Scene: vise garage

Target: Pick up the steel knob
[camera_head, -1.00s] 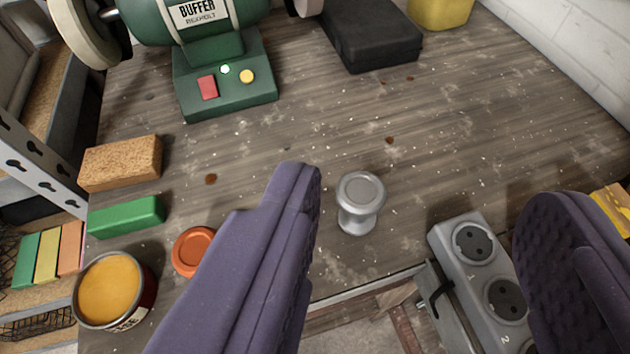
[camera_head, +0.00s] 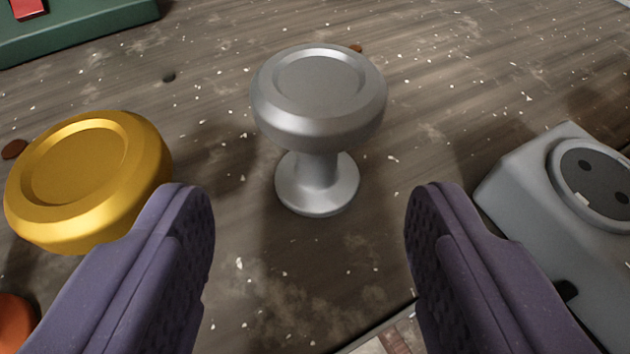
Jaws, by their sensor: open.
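The steel knob (camera_head: 318,125) stands upright on the worn wooden bench, with a wide round head, a narrow neck and a round foot. It is near the top centre of the view, fully visible. My gripper (camera_head: 311,190) is open and empty. Its two purple fingers come in from the bottom, one left and one right of the knob in the picture. The knob is ahead of the gap between them, and neither finger appears to touch it.
A gold knob (camera_head: 90,178) is close to the left finger, its lower part hidden. A grey socket block (camera_head: 560,215) is near the right finger. An orange item (camera_head: 14,322) and a green base (camera_head: 75,28) lie left. The bench's front edge shows at the bottom.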

